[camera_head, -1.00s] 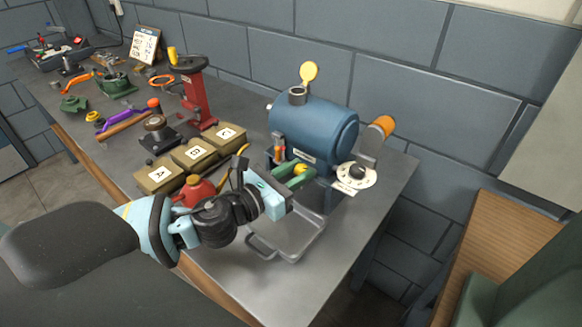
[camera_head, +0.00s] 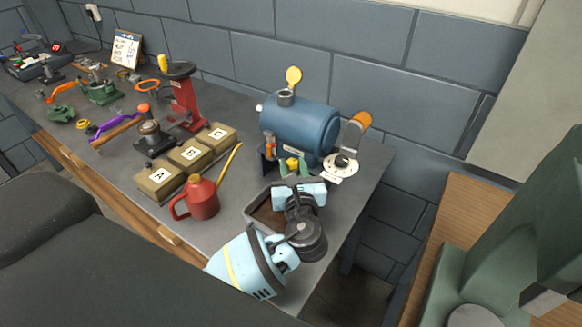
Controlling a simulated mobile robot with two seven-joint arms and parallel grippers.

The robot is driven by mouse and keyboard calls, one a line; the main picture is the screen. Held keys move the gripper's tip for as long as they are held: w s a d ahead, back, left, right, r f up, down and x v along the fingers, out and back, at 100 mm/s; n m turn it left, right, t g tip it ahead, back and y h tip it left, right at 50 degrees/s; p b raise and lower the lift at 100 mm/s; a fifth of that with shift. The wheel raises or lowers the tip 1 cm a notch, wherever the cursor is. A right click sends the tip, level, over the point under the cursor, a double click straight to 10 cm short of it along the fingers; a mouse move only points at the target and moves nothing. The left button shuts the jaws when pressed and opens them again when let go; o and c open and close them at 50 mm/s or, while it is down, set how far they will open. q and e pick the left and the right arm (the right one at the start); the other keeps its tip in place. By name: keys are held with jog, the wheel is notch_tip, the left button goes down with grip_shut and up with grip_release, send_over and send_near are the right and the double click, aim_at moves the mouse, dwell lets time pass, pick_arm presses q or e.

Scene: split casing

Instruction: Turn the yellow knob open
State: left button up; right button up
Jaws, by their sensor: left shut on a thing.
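The yellow knob (camera_head: 292,163) sits low on the front of the blue tank (camera_head: 310,129), on the metal workbench. My left gripper (camera_head: 293,169) comes up from below, its green fingers on either side of the knob and shut on it. The gripper body partly hides the knob's mounting. A metal tray (camera_head: 250,209) lies under the tank's front, partly hidden by my gripper, with dark brown stuff in it. My right gripper is not in view.
A red oil can (camera_head: 201,200) with a long yellow spout stands left of the tray. Boxes marked A (camera_head: 158,184), B (camera_head: 188,158) and C (camera_head: 220,137) stand behind it. A white dial (camera_head: 341,165) and orange-handled crank (camera_head: 356,131) are at the tank's right.

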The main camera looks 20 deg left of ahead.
pick_arm(q)
jog(key=shift+w+d+n+g+y, duration=0.1)
jog(key=shift+n+g+y, duration=0.75)
jog(key=shift+y, duration=0.25)
jog(key=shift+r, duration=0.1)
jog(key=o, duration=1)
jog(key=shift+c, duration=0.2)
jog(key=v, duration=0.7)
jog(key=shift+s+d, duration=0.25)
jog(key=shift+d, duration=0.1)
